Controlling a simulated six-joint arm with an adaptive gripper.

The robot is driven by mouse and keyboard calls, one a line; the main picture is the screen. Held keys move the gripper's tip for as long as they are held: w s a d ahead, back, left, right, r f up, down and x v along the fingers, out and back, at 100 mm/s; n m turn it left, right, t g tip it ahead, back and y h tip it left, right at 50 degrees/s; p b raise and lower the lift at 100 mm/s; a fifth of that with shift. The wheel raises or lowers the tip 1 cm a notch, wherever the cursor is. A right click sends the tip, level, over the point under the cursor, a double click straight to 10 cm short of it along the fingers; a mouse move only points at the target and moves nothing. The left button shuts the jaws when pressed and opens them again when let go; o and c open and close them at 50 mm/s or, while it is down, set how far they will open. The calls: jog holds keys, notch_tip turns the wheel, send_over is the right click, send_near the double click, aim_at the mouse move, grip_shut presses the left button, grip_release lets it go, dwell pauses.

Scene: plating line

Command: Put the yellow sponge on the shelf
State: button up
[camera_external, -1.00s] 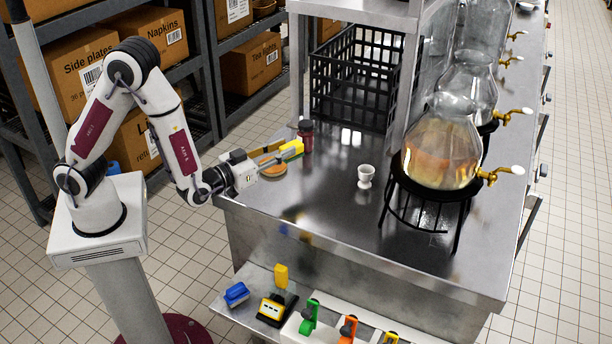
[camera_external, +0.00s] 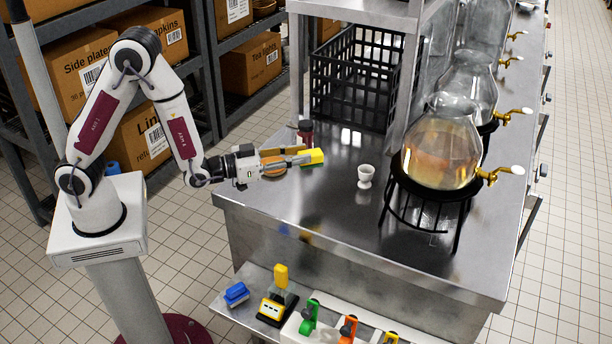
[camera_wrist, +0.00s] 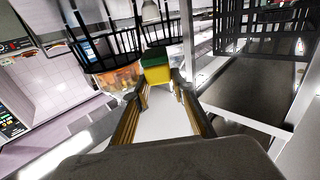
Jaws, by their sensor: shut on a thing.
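The yellow sponge (camera_external: 314,157) is at the tips of my gripper (camera_external: 299,157), held over the steel counter (camera_external: 330,215). In the wrist view the sponge (camera_wrist: 157,73) shows a yellow side and a dark green layer, between the two fingertips (camera_wrist: 159,87). My gripper is shut on it and points right, roughly level. A steel upper shelf (camera_external: 350,8) is above the back of the counter. A lower steel ledge (camera_external: 228,305) is below the counter's front edge. I cannot tell which of these the task calls the shelf.
A white egg cup (camera_external: 366,175) stands right of the sponge. A dark red jar (camera_external: 306,131) stands just behind it. A black crate (camera_external: 350,85) is at the back, and a glass dispenser (camera_external: 440,145) on a black stand is to the right. The front middle counter is clear.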

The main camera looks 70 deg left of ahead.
jog(key=shift+w+a+r+h, duration=0.15)
jog(key=shift+a+h, duration=0.15)
jog(key=shift+a, duration=0.2)
jog(key=a, duration=0.7)
jog(key=s+d+f+m+g+h, duration=0.1)
jog(key=s+d+m+g+h, duration=0.1)
jog(key=s+d+m+h, duration=0.3)
jog(key=d+f+m+g+h, duration=0.1)
jog(key=d+h, duration=0.2)
jog(key=d, duration=0.3)
jog(key=s+d+f+m+g+h, duration=0.1)
jog(key=s+d+m+g+h, duration=0.1)
jog(key=s+d+m+h, duration=0.3)
jog(key=s+d+f+m+g+h, duration=0.2)
jog(key=s+d+g, duration=0.1)
jog(key=s+g, duration=0.3)
jog(key=s+d+f+m+g+h, duration=0.2)
jog(key=s+d+f+m+g, duration=0.15)
jog(key=s, duration=0.45)
jog(key=w+a+f+n+t+y, duration=0.2)
jog(key=a+f+n+t+y, duration=0.1)
jog(key=f, duration=0.6)
jog(key=w+a+f+n+t+y, duration=0.2)
jog(key=w+a+f+n+t, duration=0.1)
jog(key=a+f+n+t, duration=0.2)
jog(key=shift+a+f+t+y, duration=0.4)
jog(key=shift+a+f+t, duration=0.65)
jog(key=shift+a+f, duration=0.9)
jog(key=shift+d+f, duration=0.15)
